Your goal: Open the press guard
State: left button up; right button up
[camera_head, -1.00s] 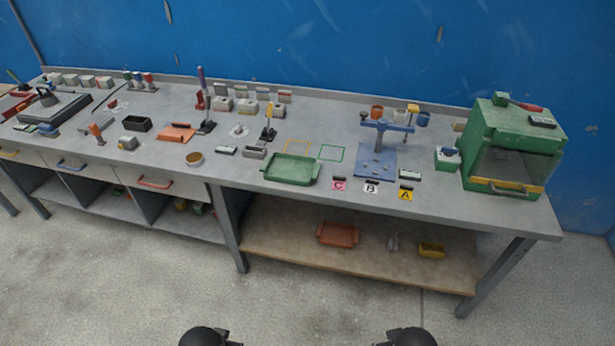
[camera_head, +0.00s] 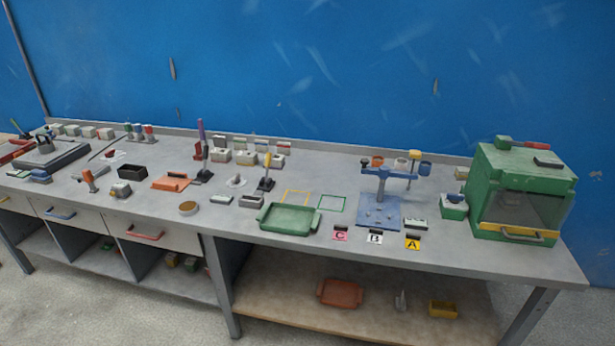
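The press (camera_head: 520,190) is a green box-shaped machine at the right end of the workbench. Its guard (camera_head: 520,208) is a dark see-through front panel, and it looks closed. A grey bar handle (camera_head: 521,235) sits on a yellow strip along the guard's lower edge. A red-handled part lies on top of the press. Neither of my grippers shows in the head view now.
The grey workbench (camera_head: 340,235) runs across the view. A green tray (camera_head: 289,219), a blue stand (camera_head: 380,205) and a small green box (camera_head: 454,207) stand left of the press. A lower shelf (camera_head: 270,290) holds an orange tray.

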aim_at(525, 220)
jog(key=z, duration=1.3)
jog(key=l+z, duration=0.3)
jog(key=k+l, duration=0.05)
